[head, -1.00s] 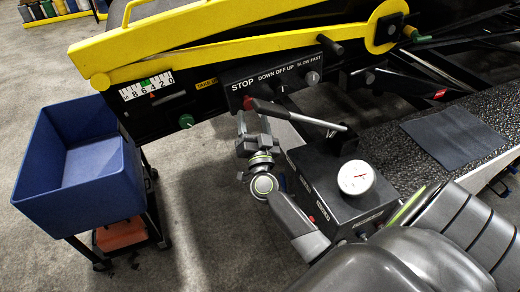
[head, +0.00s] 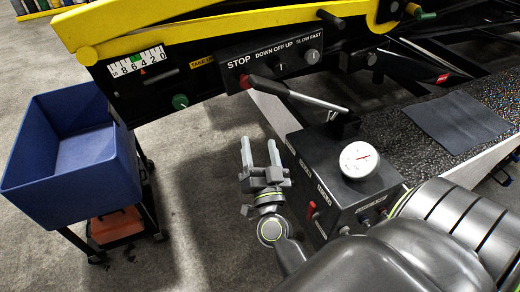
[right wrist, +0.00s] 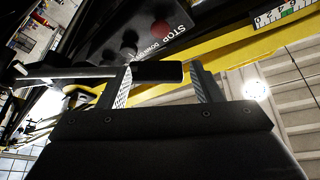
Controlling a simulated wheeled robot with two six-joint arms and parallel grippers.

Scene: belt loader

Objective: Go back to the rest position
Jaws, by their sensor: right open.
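My right gripper (head: 260,155) is open and empty in the head view, fingers pointing up the picture. It is below the black control panel (head: 270,60) with the STOP button and knobs, and left of the black box with the round white gauge (head: 359,159). The right wrist view shows its two fingers (right wrist: 160,85) apart, with the panel (right wrist: 135,35) and its red STOP button (right wrist: 160,27) beyond them. A lever with a black grip (head: 268,88) crosses in front of the panel. My left gripper is not in view.
A blue bin (head: 70,160) on a dark cart stands at the left. The yellow rail (head: 180,38) of the loader runs across the top. A dark mat (head: 457,122) lies on the speckled surface at the right. Grey floor (head: 200,220) is open between the cart and my gripper.

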